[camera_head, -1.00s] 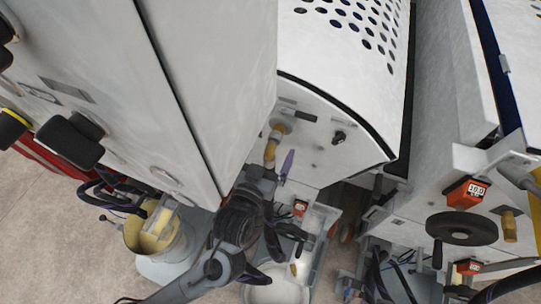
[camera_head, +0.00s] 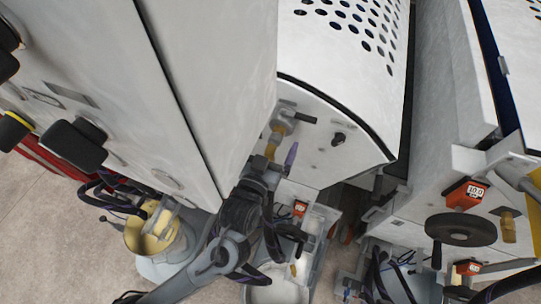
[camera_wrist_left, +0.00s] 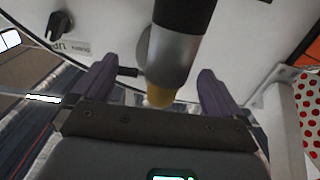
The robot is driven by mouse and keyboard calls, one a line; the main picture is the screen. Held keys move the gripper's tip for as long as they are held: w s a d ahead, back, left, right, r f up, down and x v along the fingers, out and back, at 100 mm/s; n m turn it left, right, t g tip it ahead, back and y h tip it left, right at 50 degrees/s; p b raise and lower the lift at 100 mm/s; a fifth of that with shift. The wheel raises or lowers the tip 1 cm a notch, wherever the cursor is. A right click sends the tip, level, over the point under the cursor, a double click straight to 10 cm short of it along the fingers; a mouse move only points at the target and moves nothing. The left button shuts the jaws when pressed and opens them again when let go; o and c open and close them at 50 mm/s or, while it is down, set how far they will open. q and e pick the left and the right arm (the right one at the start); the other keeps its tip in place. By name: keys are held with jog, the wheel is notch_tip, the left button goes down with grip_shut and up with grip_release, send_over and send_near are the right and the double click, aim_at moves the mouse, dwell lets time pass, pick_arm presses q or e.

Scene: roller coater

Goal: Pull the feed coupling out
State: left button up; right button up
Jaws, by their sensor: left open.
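The feed coupling (camera_head: 284,118) sticks out of the white end panel of the machine, with a yellow-brown hose (camera_head: 274,142) below it. In the left wrist view the coupling shows as a silver-grey sleeve (camera_wrist_left: 174,60) with a dark upper part and a yellow-brown end. My left gripper (camera_head: 279,157) is at the hose just below the coupling. In the left wrist view its two purple fingers (camera_wrist_left: 157,78) are open, one on each side of the coupling, with gaps on both sides. In the head view one finger is mostly hidden. My right gripper is not in view.
A dark knob (camera_head: 338,139) sits on the panel right of the coupling. A large white cabinet (camera_head: 215,90) stands close on the left. A yellow-lined bucket (camera_head: 155,232) and a white basin (camera_head: 277,287) are below. A black handwheel (camera_head: 461,229) is on the right machine.

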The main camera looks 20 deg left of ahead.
pick_arm(q)
jog(key=shift+p, duration=0.3)
dwell(0.4)
jog(key=shift+p, duration=0.3)
dwell(0.3)
grip_shut()
dwell(0.7)
jog(key=shift+s+r, duration=0.1)
jog(key=shift+s, duration=0.05)
